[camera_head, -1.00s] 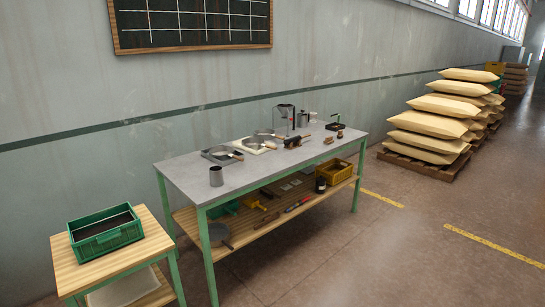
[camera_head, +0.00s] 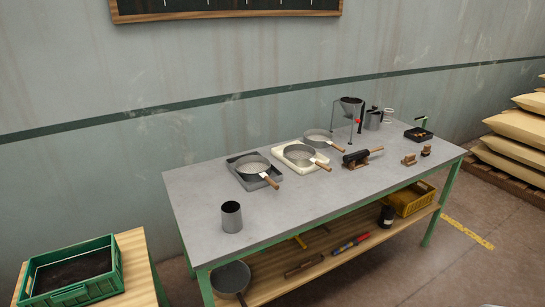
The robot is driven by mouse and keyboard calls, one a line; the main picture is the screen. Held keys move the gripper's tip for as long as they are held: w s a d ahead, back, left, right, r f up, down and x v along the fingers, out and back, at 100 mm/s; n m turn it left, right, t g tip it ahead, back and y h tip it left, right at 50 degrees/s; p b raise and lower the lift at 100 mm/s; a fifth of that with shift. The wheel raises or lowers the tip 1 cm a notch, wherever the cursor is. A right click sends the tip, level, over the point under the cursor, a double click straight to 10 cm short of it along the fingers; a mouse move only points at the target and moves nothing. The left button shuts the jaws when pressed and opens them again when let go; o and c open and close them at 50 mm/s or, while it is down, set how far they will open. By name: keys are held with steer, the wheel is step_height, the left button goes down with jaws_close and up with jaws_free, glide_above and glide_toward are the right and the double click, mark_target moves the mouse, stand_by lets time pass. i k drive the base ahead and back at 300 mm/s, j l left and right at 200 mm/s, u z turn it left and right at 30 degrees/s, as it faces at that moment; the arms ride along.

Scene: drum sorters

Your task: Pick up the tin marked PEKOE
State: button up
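A plain grey metal cup or tin (camera_head: 232,217) stands upright near the left front edge of the grey-topped table (camera_head: 205,195). No lettering is readable on it, and I cannot make out the word PEKOE anywhere. A silver pot-like vessel (camera_head: 373,120) with a dark handle stands at the back right of the table. My gripper is not in view.
Several pans stand mid-table, one on a white tray (camera_head: 283,155). A funnel stand (camera_head: 350,105) is behind them. A green crate (camera_head: 72,272) sits on a low stand at left. The lower shelf holds a yellow crate (camera_head: 412,200). Sacks (camera_head: 520,127) are stacked at right.

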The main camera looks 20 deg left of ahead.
mark_target(230, 210)
steer(key=i+u, duration=0.3)
steer(key=i, duration=0.25)
steer(key=i+l+u, duration=0.1)
steer(key=i+u, duration=0.2)
steer(key=i, duration=0.25)
steer(key=i+l+u, duration=0.25)
steer(key=i, duration=0.25)
steer(key=i+l, duration=0.15)
steer(key=l, duration=0.2)
steer(key=i+l+u, duration=0.1)
steer(key=l, duration=0.2)
steer(key=u, duration=1.8)
steer(key=i+j+z, duration=0.15)
steer(key=i+j, duration=0.4)
steer(key=j, duration=0.1)
